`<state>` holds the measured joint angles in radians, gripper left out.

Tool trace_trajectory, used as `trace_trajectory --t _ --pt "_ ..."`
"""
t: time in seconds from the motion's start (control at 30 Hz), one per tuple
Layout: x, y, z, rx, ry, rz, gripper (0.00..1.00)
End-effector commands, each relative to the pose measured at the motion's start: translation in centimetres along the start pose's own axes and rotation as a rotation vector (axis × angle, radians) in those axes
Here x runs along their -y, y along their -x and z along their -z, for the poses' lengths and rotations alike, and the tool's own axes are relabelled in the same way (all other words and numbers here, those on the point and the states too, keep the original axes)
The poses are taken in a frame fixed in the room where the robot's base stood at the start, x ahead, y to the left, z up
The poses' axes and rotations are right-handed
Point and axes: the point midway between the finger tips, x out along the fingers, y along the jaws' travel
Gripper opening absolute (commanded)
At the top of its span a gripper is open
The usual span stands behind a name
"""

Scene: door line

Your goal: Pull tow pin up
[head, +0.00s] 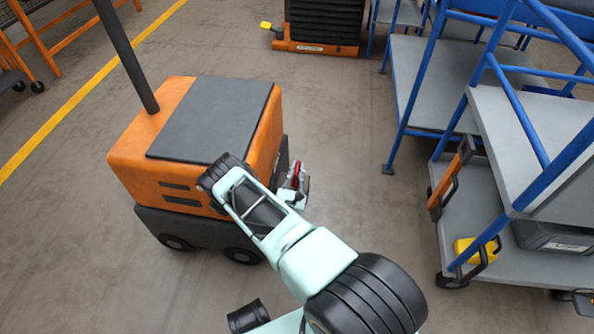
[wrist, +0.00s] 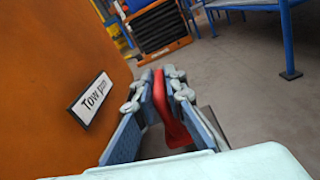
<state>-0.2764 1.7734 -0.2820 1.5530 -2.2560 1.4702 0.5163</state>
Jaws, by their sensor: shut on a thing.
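The red tow pin (wrist: 170,115) stands between my fingers in the wrist view, beside the orange tug's side panel (wrist: 55,45). A white label reading "Tow pin" (wrist: 91,99) is on that panel, left of my gripper. My gripper (wrist: 160,80) is shut on the red pin, a finger on each side. In the head view a bit of red (head: 296,172) shows at my gripper (head: 294,188), by the right end of the orange tug (head: 130,150). The pin's lower end and its socket are hidden, so I cannot tell how far up it sits.
Blue-framed grey carts (head: 540,120) stand on the right, one with a yellow item (head: 470,250) on its lower shelf. A dark stack on an orange base (head: 322,47) is at the back. The floor between tug and carts is clear.

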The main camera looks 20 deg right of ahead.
Motion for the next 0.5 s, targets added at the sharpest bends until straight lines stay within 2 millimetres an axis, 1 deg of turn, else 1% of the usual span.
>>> trace_trajectory --t 0.03,0.2,0.33,0.5 --pt "-0.6 0.0 -1.6 0.001 -0.003 -0.002 0.0" --pt "-1.1 0.0 -4.2 0.001 -0.004 -0.003 0.0" --pt "-1.2 0.0 -5.0 0.002 -0.004 -0.002 0.0" --pt "-1.2 -0.1 -4.9 0.003 -0.006 -0.001 0.0"
